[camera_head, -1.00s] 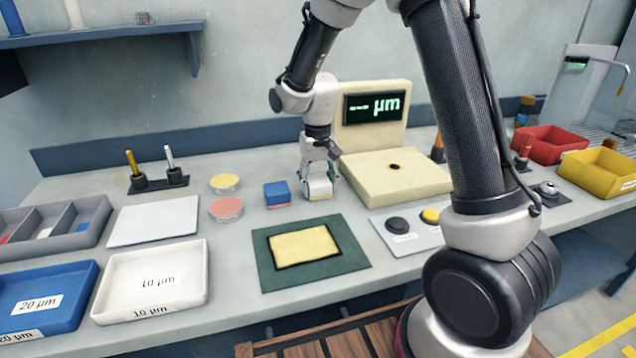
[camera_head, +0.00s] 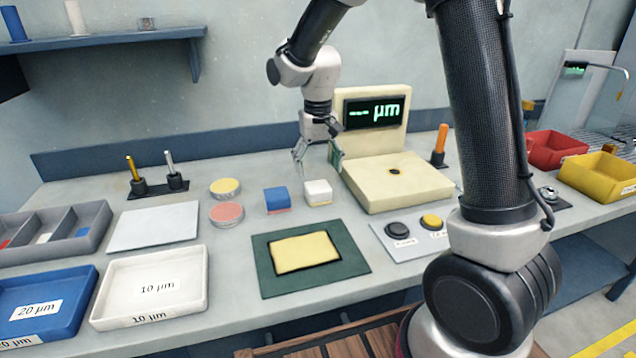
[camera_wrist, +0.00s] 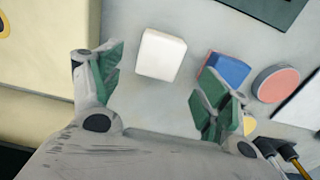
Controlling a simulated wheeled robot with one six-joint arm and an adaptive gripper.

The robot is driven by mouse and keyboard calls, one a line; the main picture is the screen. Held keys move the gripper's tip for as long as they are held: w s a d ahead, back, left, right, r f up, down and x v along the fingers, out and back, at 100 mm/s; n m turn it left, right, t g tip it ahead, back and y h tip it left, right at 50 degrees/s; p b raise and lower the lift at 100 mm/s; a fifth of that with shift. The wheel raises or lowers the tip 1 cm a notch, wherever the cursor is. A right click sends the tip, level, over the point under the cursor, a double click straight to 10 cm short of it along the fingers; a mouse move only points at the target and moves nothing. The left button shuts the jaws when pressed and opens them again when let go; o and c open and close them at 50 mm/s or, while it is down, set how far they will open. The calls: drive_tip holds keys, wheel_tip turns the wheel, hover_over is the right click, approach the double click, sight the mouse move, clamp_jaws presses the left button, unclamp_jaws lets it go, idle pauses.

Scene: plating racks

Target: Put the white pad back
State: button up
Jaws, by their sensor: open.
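The white pad (camera_head: 318,192) is a small white block with a tan lower layer. It rests on the bench, just right of a blue pad (camera_head: 277,199) with a reddish lower layer. My gripper (camera_head: 318,160) is open and empty, raised above and behind the white pad. In the wrist view the white pad (camera_wrist: 161,55) lies beyond the gap between my spread green-lined fingers (camera_wrist: 158,90), and the blue pad (camera_wrist: 224,72) is beside the right finger. Nothing is held.
A cream gauge (camera_head: 395,185) with a display stands close on the right. Yellow (camera_head: 225,187) and pink (camera_head: 226,211) round tins are left of the blue pad. A green mat (camera_head: 349,263) with a yellow sheet (camera_head: 306,253) lies in front. White (camera_head: 150,286) and blue trays stand at left.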

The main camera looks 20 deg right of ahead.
sight(318, 186)
drive_tip(key=s+d+r+t, duration=0.2)
drive_tip(key=s+d+r, duration=0.7)
drive_tip(key=s+r, duration=0.3)
drive_tip(key=s+d+t, duration=0.1)
drive_tip(key=s+d, duration=0.2)
drive_tip(key=s, duration=0.4)
drive_tip(key=s+d+r+t, duration=0.1)
drive_tip(key=s+d, duration=0.2)
drive_tip(key=s, duration=0.4)
drive_tip(key=shift+s, duration=0.3)
drive_tip(key=shift+r, duration=0.1)
